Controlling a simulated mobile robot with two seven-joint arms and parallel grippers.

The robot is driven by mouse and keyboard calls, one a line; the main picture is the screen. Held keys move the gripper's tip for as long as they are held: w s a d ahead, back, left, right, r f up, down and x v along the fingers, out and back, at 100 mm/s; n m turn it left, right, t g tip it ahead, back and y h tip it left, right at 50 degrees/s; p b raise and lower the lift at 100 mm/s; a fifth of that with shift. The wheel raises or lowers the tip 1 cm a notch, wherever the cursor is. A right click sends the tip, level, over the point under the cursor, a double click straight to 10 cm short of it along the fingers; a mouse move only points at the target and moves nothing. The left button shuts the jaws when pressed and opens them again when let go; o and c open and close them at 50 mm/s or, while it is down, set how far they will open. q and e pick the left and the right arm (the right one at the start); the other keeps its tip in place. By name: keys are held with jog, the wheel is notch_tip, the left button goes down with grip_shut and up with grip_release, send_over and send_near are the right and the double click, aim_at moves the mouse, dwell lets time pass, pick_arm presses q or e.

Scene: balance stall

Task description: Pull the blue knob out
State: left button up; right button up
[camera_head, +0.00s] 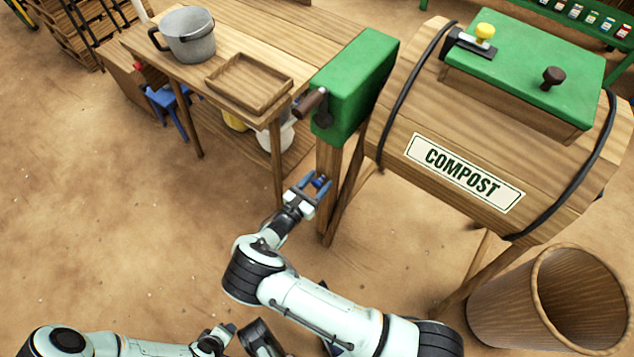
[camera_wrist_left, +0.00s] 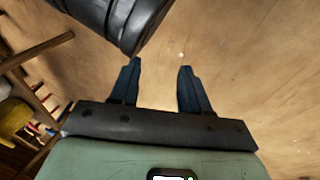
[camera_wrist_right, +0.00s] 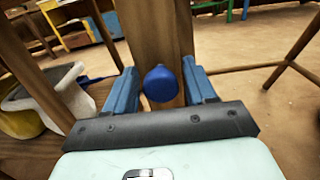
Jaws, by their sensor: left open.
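The blue knob (camera_wrist_right: 160,84) is a round dark-blue knob in front of a wooden post (camera_wrist_right: 154,30). In the right wrist view it sits between the two blue fingers of my right gripper (camera_wrist_right: 160,72), with a narrow gap on each side. In the head view my right gripper (camera_head: 312,184) is open at the post below the green box (camera_head: 352,88), and a bit of the knob (camera_head: 319,183) shows between its fingers. My left gripper (camera_wrist_left: 158,72) is open and empty over the bare ground, beside a dark part of my own arm.
The post stands beside a wooden compost drum (camera_head: 410,110) with a green lid. A wooden table (camera_head: 225,40) holds a grey pot (camera_head: 188,35) and a shallow tray (camera_head: 248,82). A brown bin (camera_head: 510,300) is at lower right. Ground at left is clear.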

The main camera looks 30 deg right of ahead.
aim_at(316, 185)
grip_shut()
jog(key=shift+p+v, duration=0.3)
jog(key=shift+v, duration=1.3)
jog(key=shift+a, duration=0.1)
pick_arm(q)
jog(key=shift+w+d+r, duration=0.1)
jog(key=shift+w+r, duration=0.45)
pick_arm(e)
jog(key=shift+o, duration=1.2)
grip_release()
jog(key=shift+s, duration=0.1)
jog(key=shift+a, duration=0.1)
pick_arm(q)
jog(key=shift+s+d+r+p, duration=0.4)
jog(key=shift+r+p, duration=0.1)
jog(key=shift+r, duration=0.15)
pick_arm(e)
jog(key=v, duration=1.3)
jog(key=shift+a, duration=0.2)
pick_arm(q)
jog(key=shift+r, duration=0.1)
pick_arm(e)
jog(key=shift+s, duration=0.1)
